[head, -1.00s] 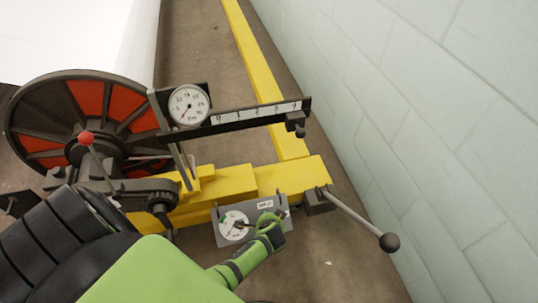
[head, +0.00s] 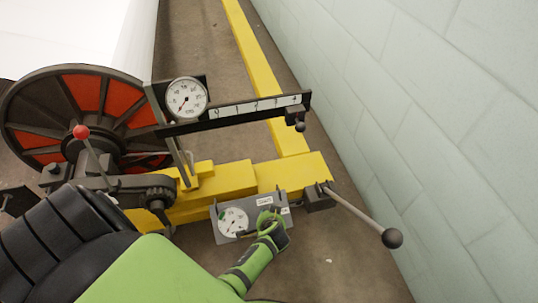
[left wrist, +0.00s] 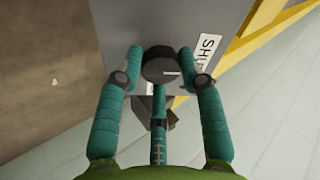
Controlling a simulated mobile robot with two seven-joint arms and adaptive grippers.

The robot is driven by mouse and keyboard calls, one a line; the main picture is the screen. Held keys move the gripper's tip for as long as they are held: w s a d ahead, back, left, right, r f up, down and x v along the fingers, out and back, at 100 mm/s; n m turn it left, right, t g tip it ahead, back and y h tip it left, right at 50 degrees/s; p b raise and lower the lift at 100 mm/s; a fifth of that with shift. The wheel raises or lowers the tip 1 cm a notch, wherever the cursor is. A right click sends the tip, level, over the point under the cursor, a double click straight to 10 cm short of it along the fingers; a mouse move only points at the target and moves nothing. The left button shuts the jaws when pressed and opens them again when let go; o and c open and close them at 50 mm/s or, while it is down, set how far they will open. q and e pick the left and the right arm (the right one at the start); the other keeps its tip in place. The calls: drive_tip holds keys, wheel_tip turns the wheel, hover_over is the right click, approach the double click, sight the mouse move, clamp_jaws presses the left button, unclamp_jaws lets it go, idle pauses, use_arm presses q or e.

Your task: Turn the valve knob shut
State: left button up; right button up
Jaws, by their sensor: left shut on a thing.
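The black valve knob (left wrist: 158,66) sits on a grey panel (left wrist: 125,20) in the left wrist view, with a light mark on its face. A white label (left wrist: 207,52) reading "SHU…" is right of it, partly hidden by a finger. My left gripper (left wrist: 161,56) is shut on the knob, with teal fingers on both sides and a third below. In the head view my green left gripper (head: 268,217) is at the right part of the grey panel (head: 222,209), hiding the knob. My right gripper is not in view.
A small dial (head: 233,222) is left of my gripper. A lever with a black ball (head: 392,238) sticks out to the right. A yellow beam (head: 290,175), a large gauge (head: 187,98), a scale bar (head: 235,118) and a red-panelled wheel (head: 85,95) lie beyond. A pale block wall (head: 440,110) bounds the right.

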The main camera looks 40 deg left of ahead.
use_arm(q)
drive_tip(key=shift+w+d+r, duration=0.1)
drive_tip(key=shift+w+r, duration=0.15)
drive_tip(key=shift+w, duration=0.15)
drive_tip(key=o, duration=1.1)
drive_tip(key=shift+c, duration=0.2)
drive_tip(key=shift+o, duration=0.3)
drive_tip(key=shift+s, duration=0.1)
drive_tip(key=shift+s+f, duration=0.1)
wheel_tip(320, 180, up, 10)
